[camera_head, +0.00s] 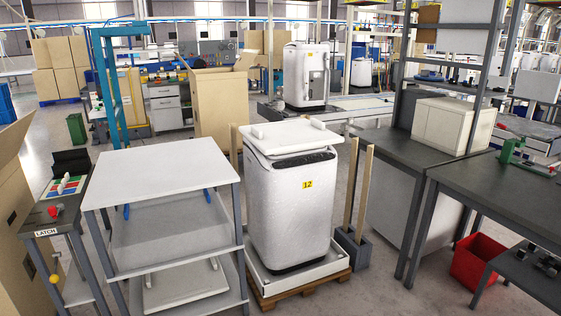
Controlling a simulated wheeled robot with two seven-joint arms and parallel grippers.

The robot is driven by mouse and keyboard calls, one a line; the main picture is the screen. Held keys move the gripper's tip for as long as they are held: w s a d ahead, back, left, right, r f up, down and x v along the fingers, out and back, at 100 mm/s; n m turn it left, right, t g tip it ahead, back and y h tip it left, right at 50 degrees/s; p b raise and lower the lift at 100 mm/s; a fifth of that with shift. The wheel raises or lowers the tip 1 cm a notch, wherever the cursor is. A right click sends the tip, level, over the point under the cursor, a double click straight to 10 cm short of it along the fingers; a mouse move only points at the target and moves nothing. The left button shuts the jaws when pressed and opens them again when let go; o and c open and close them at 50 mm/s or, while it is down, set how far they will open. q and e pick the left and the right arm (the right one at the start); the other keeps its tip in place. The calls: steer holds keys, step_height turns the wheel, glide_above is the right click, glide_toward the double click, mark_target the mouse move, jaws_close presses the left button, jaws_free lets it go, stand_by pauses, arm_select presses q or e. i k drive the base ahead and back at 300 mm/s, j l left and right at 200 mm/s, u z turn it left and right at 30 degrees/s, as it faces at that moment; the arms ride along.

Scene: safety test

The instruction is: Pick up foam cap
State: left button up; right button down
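A white slab with small raised blocks, which looks like a foam cap (290,138), lies on top of a white washing machine (290,215) marked with a yellow "12" label. The slab sits slightly askew and overhangs the machine's top edge. The machine stands upright in a white base tray (270,282) on a wooden pallet. Another flat white piece (180,286) lies on the lowest shelf of the rack at left; whether it is also foam I cannot tell. Neither of my grippers is in view.
A white-topped shelf rack (162,172) stands left of the machine, its top empty. Wooden posts (358,192) in a grey holder stand close at right. Dark workbenches (500,205), a red bin (478,262) and a "LATCH" stand (52,222) are nearby.

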mark_target(289, 136)
steer(key=i+j, duration=0.1)
steer(key=i, duration=1.05)
steer(key=i+z, duration=0.75)
steer(key=i, duration=0.2)
steer(key=i+l, duration=0.2)
steer(key=i, duration=0.2)
steer(key=i+l+u, duration=0.1)
steer(key=i, duration=0.35)
steer(key=i+l+u, duration=0.35)
steer(key=l, duration=0.3)
steer(key=i+l+u, duration=0.15)
steer(key=i+l, duration=0.15)
steer(key=l, duration=0.1)
